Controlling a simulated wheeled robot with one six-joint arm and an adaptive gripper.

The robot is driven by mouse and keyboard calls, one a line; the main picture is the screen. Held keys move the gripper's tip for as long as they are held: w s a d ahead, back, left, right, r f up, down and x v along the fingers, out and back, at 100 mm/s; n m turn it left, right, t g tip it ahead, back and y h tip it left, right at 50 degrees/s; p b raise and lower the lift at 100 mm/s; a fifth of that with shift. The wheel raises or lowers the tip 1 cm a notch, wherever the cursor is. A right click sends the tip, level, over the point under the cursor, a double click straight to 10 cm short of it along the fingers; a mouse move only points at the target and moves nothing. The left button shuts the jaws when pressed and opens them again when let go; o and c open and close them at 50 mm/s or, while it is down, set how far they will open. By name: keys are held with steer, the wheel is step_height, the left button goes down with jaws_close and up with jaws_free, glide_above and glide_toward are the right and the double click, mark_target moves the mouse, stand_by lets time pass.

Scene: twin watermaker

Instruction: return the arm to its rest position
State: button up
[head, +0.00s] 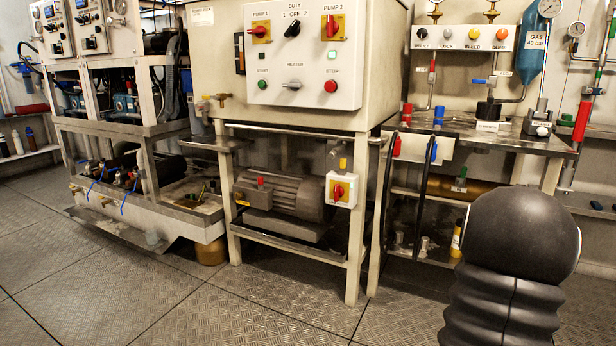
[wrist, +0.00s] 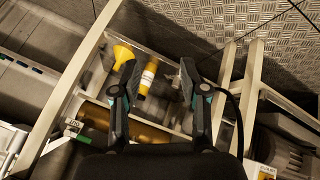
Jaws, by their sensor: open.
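My gripper (wrist: 157,78) shows in the wrist view with its two dark fingers spread apart and nothing between them touching them. It points down over a lower shelf in a pale metal frame. A yellow bottle with a white label (wrist: 148,76) shows between the fingers, farther off. A yellow funnel (wrist: 122,56) is close beside the left fingertip in the picture; I cannot tell the gap. In the head view my black, ribbed arm (head: 510,250) rises at the lower right, and the gripper itself is not seen there.
The bench (head: 480,133) with the gas panel (head: 463,38) stands behind my arm. A pump cabinet (head: 303,60) with a motor (head: 285,195) under it stands in the middle. A gold cylinder (wrist: 150,133) lies below the gripper. The plated floor (head: 230,310) in front is clear.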

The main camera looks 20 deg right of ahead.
steer(key=s+a+r+n+y+p, duration=0.1)
steer(key=s+a+r, duration=0.4)
steer(key=a, duration=1.2)
steer(key=s+a+r+n+t+y+p, duration=0.1)
steer(key=s+a+r+y+p, duration=0.2)
steer(key=a+r, duration=0.5)
steer(key=s+a+r+n+y+p, duration=0.2)
steer(key=s+a+r+p, duration=0.2)
steer(key=a, duration=2.3)
steer(key=s+r, duration=0.3)
steer(key=shift+s+a+t, duration=0.15)
steer(key=shift+s+t, duration=0.2)
steer(key=shift+t, duration=0.05)
